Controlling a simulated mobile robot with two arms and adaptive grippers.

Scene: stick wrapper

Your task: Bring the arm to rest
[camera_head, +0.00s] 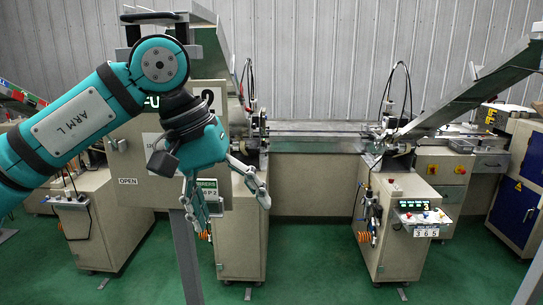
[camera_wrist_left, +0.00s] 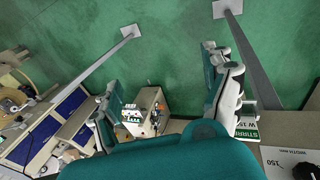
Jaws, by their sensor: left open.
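My left arm (camera_head: 85,120) comes in from the left in the head view, raised in front of the wrapping machine. My left gripper (camera_head: 228,200) points down and a little right, with its fingers spread apart and nothing between them. It hangs in the air in front of a beige machine cabinet (camera_head: 240,240), and I cannot tell the exact gap to it. In the left wrist view the two fingers of the left gripper (camera_wrist_left: 170,95) stand wide apart over the green floor. My right gripper shows in neither view.
A second cabinet with a control panel (camera_head: 424,217) stands right of centre. A metal rail (camera_head: 315,138) bridges the two cabinets, and a slanted chute (camera_head: 480,95) rises at right. A grey post (camera_head: 187,262) stands below the gripper. Green floor (camera_head: 315,265) is open between the cabinets.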

